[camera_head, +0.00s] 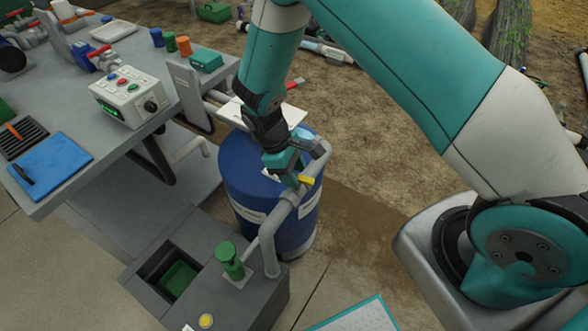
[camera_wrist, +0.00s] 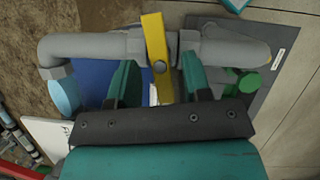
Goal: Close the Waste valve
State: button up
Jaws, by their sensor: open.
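The valve has a yellow lever (camera_head: 306,180) on a grey pipe above a blue drum. I cannot read a Waste label on it. In the wrist view the yellow lever (camera_wrist: 157,55) lies crosswise over the pipe (camera_wrist: 100,46), with a round bolt on it. My gripper (camera_head: 287,168) reaches down to the valve from above the drum. In the wrist view my gripper (camera_wrist: 158,82) is open, with one teal finger on each side of the lever. A gap shows between the lever and each finger. The lever's lower end is partly hidden by the gripper body.
The blue drum (camera_head: 243,185) stands below the pipe. A grey box with an open pit (camera_head: 155,268) and a green cylinder (camera_head: 229,259) is in front. A bench (camera_head: 100,65) with a control box (camera_head: 129,98) stands at left. Bare soil lies behind.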

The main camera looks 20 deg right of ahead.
grip_shut()
jog(key=shift+w+d+m+g+y, duration=0.1)
jog(key=shift+m+g+y, duration=0.3)
jog(key=shift+m, duration=1)
grip_release()
jog(key=b+v, duration=0.2)
jog(key=v, duration=1.5)
jog(key=shift+r, duration=0.25)
jog(key=shift+w, duration=0.1)
